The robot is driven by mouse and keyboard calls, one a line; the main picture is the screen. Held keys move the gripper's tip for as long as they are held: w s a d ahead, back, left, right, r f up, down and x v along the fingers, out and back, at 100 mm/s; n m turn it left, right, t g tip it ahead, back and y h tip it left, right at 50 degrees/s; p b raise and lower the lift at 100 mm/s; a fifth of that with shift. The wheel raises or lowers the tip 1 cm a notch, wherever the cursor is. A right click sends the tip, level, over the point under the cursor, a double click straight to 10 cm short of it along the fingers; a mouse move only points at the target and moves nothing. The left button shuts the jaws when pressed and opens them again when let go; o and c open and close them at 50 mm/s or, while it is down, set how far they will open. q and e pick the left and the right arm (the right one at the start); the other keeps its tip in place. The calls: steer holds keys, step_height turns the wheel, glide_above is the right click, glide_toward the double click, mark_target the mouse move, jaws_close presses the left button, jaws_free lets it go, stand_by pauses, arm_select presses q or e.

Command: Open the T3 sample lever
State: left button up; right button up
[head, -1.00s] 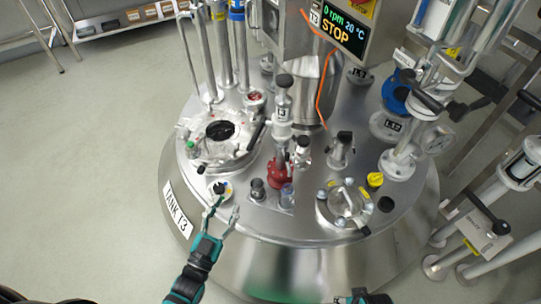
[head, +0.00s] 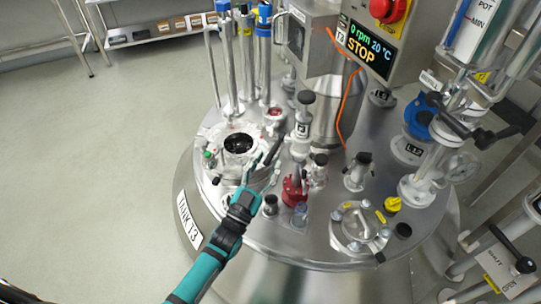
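The T3 sample post (head: 302,130) is an upright metal fitting with a T3 label and a black top, standing on the tank lid (head: 330,200) above a red flange (head: 294,189). A dark elongated handle (head: 274,151) slants beside the post, to its left. I cannot tell for certain whether it is the sample lever. My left gripper (head: 262,172) reaches in over the lid, just below this handle and left of the red flange. Its fingers look apart, with nothing clearly between them. Contact with the handle cannot be told. My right gripper is out of view.
A round opening (head: 240,143) in a pale collar lies left of my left gripper. Tall tubes with blue tops (head: 264,35) stand behind it. The control box (head: 370,45) reads STOP. An orange cable (head: 344,110) hangs behind the post. Yellow-marked fittings (head: 360,228) sit at front right.

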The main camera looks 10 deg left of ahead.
mark_target(275, 149)
arm_select(q)
steer(key=shift+x, duration=1.4)
steer(key=shift+c, duration=0.5)
jaws_close()
